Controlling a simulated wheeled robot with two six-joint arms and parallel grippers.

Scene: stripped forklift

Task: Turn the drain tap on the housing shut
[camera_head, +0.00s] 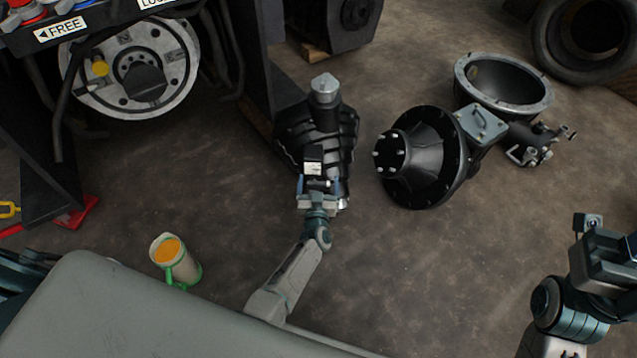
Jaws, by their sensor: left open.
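A black ribbed housing (340,130) with a grey cylindrical cap (325,90) stands on the floor in the head view. My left gripper (316,187) is over the near end of this housing and is open, with nothing seen between its fingers. A small pale metal part (342,203) shows just right of the gripper at the housing's near end; I cannot tell whether it is the drain tap. The gripper and wrist hide part of that end, so contact cannot be told. My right gripper (612,262) is at the right edge, far from the housing, its fingers unclear.
A black bell-shaped casing (425,165), a bowl-shaped casing (505,85) and a small metal fitting (530,148) lie right of the housing. A jug (183,265) with orange contents stands lower left. A round drum (130,65) is upper left. Floor between is clear.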

